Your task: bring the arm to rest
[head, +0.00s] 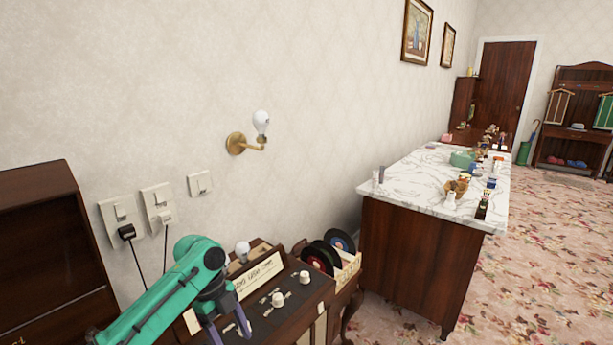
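My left arm, green with black joints, comes in from the lower left and bends down over the dark wooden cabinet (305,291) by the wall. My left gripper (228,326) points down at the bottom edge of the view, over the cabinet's left part. Its two purple-blue fingers stand apart with a gap between them, and I see nothing held. The fingertips are partly cut off by the frame edge. My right gripper is not in view.
A lettered sign (258,275), white knobs (278,299) and a bulb (242,250) stand on the cabinet. Records (341,241) sit in a crate to the right. A bulb lamp (261,122) and plugged switches (158,205) are on the wall. A marble-topped counter (415,187) stands beyond.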

